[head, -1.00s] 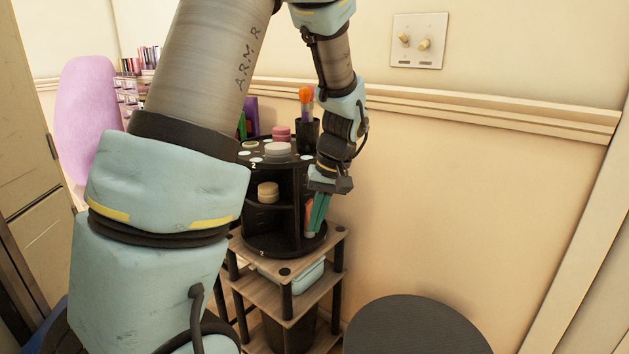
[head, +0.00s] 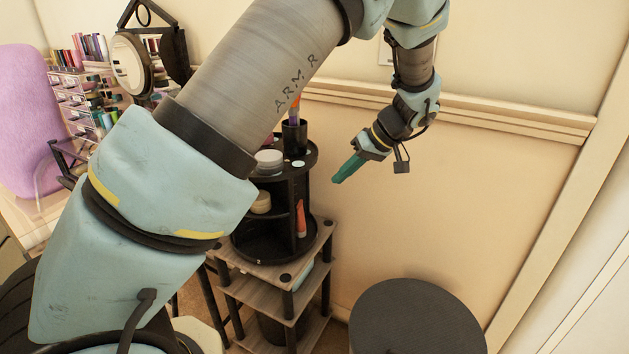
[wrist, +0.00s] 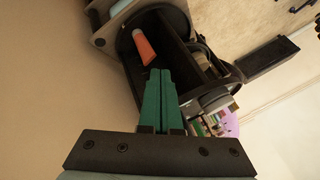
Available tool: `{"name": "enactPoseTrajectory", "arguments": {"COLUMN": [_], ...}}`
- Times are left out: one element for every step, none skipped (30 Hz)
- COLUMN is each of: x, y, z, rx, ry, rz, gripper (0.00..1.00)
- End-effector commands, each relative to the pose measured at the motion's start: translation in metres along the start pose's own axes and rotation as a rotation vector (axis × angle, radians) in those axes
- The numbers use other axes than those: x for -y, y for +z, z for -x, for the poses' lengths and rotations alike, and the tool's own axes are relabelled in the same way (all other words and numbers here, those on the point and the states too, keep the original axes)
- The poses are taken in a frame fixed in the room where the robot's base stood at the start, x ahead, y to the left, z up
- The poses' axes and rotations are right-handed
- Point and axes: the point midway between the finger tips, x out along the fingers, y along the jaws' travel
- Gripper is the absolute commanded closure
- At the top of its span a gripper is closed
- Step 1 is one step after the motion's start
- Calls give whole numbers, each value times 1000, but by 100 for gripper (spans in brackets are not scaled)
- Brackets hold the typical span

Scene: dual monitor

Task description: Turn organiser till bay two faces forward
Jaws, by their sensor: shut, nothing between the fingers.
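The black round organiser (head: 284,246) stands on a small wooden shelf unit, partly hidden behind my arm in the head view. An orange tube (head: 301,218) stands in one of its bays, and a cream jar (head: 261,203) sits in another bay to the left. A white-lidded jar (head: 269,161) and a dark cup (head: 294,138) are on its top. No bay number is readable now. My gripper (head: 337,180) is shut and empty, to the right of the organiser and apart from it. In the wrist view, my green fingers (wrist: 161,75) point toward the organiser, with the orange tube (wrist: 144,47) just beyond.
The wooden shelf unit (head: 309,256) bears the organiser. A dark round stool (head: 417,318) stands at front right. The wall is close behind. A desk with a round mirror (head: 131,64), drawers and a purple chair (head: 20,120) is at left. Space right of the organiser is clear.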

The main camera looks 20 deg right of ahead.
Motion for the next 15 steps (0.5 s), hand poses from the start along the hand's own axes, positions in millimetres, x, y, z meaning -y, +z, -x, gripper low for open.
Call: {"name": "enactPoseTrajectory", "arguments": {"x": [1, 2, 2, 2, 2, 2, 2, 2, 2, 3, 3, 2, 2, 3, 9], "y": [0, 0, 0, 0, 0, 0, 0, 0, 0, 0, 0, 0, 0, 0, -1], "z": [-8, -13, -20, -26, -32, -40, -46, -53, -62, -68, -74, -82, -87, -93, -94], "rx": [2, 2, 3, 3, 3, 4, 4, 3, 4, 5, 5, 4, 3, 4, 4], "ry": [-5, -5, -5, -6, -6, -6, -5, -6, -6, -6, -5, -6, -4, -5, -3], "rz": [0, 0, -1, -1, 0, 0, 0, -1, -2, 0, 0, -1, -2, -1, 0], "gripper": [100, 100, 100, 100, 100, 100, 100, 100, 100, 100, 100, 100, 100, 100, 100]}}
